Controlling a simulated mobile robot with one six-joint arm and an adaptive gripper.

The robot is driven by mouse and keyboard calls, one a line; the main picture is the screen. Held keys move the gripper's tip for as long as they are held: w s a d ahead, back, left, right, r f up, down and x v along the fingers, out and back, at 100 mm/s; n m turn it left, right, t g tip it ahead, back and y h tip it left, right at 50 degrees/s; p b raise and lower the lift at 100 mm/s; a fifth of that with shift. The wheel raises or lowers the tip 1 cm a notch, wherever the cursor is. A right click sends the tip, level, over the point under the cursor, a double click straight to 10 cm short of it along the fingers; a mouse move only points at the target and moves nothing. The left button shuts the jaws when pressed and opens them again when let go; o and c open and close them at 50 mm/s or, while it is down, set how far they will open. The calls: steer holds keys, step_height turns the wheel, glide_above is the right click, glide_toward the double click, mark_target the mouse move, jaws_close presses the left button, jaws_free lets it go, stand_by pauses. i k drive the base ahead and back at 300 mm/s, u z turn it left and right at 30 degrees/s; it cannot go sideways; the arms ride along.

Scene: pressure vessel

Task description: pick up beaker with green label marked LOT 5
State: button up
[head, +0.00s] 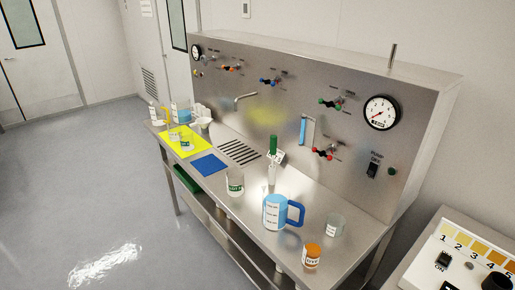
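A clear beaker with a green label (235,183) stands upright on the steel bench, near the middle of its front edge. Its label text is too small to read for sure. A second clear beaker with a green mark (187,141) stands on the yellow mat at the far left end; its lot number cannot be read either. My gripper is not in view, so neither beaker is seen held.
The steel bench (222,176) has a yellow mat, blue mat (209,165), drain slots and spout (245,97). A blue-handled jug (275,213), clear beaker (335,226), orange-labelled container (312,256) and green-topped item (272,160) stand right. Grey floor (85,190) is clear.

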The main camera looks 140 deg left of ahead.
mark_target(234, 176)
steer(key=u, duration=0.35)
steer(key=k, duration=0.2)
steer(key=u, duration=3.95)
steer(key=k, duration=0.3)
steer(key=u, duration=0.65)
